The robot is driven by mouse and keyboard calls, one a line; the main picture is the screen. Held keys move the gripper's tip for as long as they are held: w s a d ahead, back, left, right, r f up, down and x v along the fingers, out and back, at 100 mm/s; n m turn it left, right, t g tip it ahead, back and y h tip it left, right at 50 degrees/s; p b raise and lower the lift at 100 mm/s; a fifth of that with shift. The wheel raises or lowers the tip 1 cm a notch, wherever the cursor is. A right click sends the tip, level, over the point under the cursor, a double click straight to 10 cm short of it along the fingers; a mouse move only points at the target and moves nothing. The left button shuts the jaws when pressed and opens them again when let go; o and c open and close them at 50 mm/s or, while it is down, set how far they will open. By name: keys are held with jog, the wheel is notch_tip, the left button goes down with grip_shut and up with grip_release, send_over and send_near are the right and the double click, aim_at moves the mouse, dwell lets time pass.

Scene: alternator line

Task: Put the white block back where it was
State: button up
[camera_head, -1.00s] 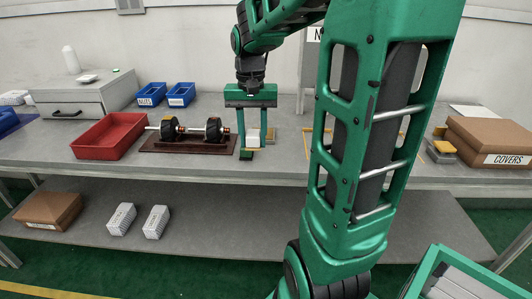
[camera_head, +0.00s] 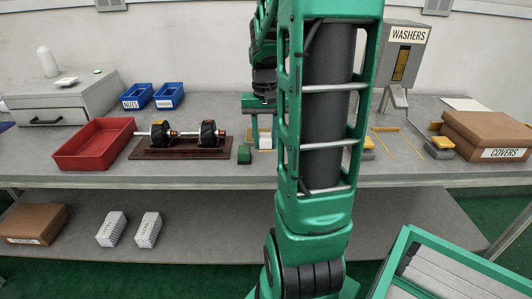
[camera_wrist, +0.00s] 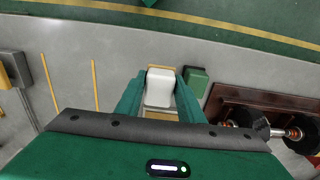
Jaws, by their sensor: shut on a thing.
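The white block (camera_wrist: 159,88) sits between the two fingers of my gripper (camera_wrist: 160,84) in the wrist view. The fingers are shut on it from both sides. A yellow-tan plate shows past its far and near edges; I cannot tell whether the block touches it. In the head view the white block (camera_head: 265,142) is just right of a small green block (camera_head: 244,154), near the bench's front. There my gripper is mostly hidden behind my own arm; one green finger (camera_head: 254,126) shows. The green block also appears in the wrist view (camera_wrist: 196,79), beside a finger.
A brown stand with a shaft and black rotors (camera_head: 183,146) is left of the green block, then a red tray (camera_head: 92,146). Yellow strips (camera_head: 384,145), a washer dispenser (camera_head: 405,55) and a covers box (camera_head: 490,135) are on the right. Bench between strips and gripper looks fairly clear.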

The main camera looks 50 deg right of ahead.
aim_at(270, 160)
jog(key=shift+s+d+f, duration=0.3)
jog(key=shift+d+f, duration=0.2)
jog(key=shift+d, duration=0.3)
jog(key=shift+d+f, duration=0.1)
jog(key=shift+f, duration=1.9)
jog(key=shift+f, duration=0.1)
jog(key=o, duration=1.1)
